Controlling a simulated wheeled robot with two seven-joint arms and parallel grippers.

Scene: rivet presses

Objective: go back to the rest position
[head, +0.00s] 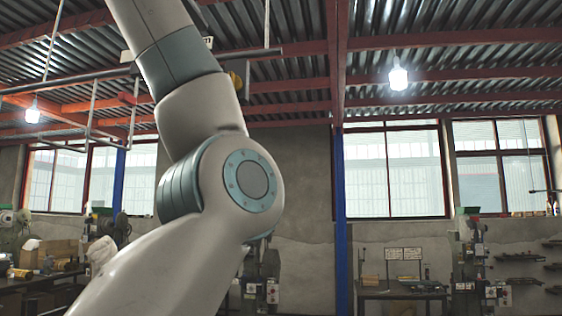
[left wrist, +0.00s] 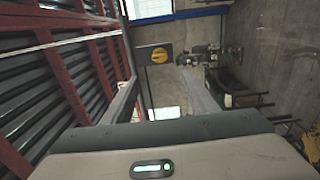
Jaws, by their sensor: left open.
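In the head view my left arm fills the left centre, with its elbow joint in the middle and its upper part running out of the top edge. No gripper shows in that view. In the left wrist view my left gripper (left wrist: 162,73) has its two grey fingers well apart, with nothing between them. The wrist view is rolled, with the roof on its left side. My right gripper is in neither view.
A bench (head: 400,292) with small items and a press (head: 470,265) stand by the back wall. Another press (head: 262,285) is partly behind my arm. A cluttered bench (head: 40,278) is at the left. Open air surrounds the raised arm below the red roof beams (head: 337,60).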

